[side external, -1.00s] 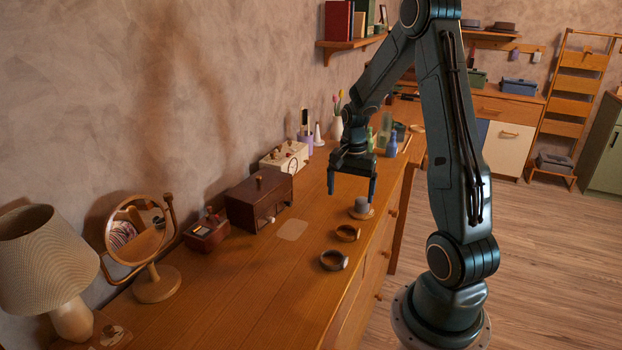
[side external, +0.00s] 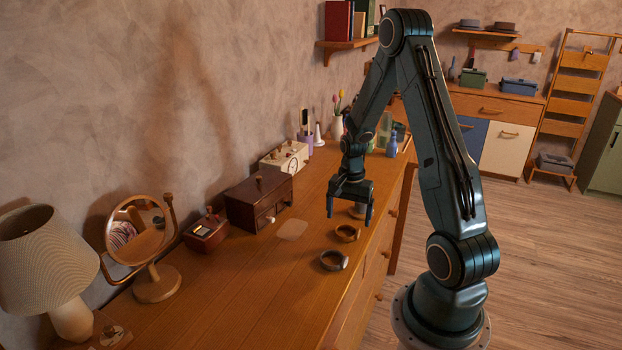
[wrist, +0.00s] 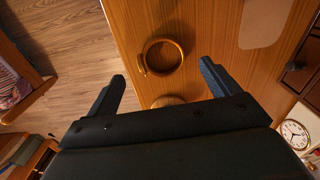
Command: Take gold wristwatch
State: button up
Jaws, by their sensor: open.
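The gold wristwatch (side external: 346,239) rests as a closed loop on the wooden dresser top, near its right edge. In the wrist view it is a gold-brown ring (wrist: 181,57) just ahead of the fingers. My gripper (side external: 349,218) points down above and slightly behind the watch in the side view, apart from it. In the wrist view my gripper (wrist: 162,73) is open and empty, its two fingers spread wider than the watch.
A round wooden stand (wrist: 167,101) is partly hidden by my gripper. A brown jewelry box (side external: 243,204) and a pale flat patch (side external: 292,230) are to the left. The dresser edge drops to the floor on the right.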

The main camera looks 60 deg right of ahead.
aim_at(347, 236)
jog(key=shift+w+d+f, duration=0.1)
jog(key=shift+f, duration=2.4)
jog(key=shift+c, duration=0.2)
jog(key=c, duration=1.1)
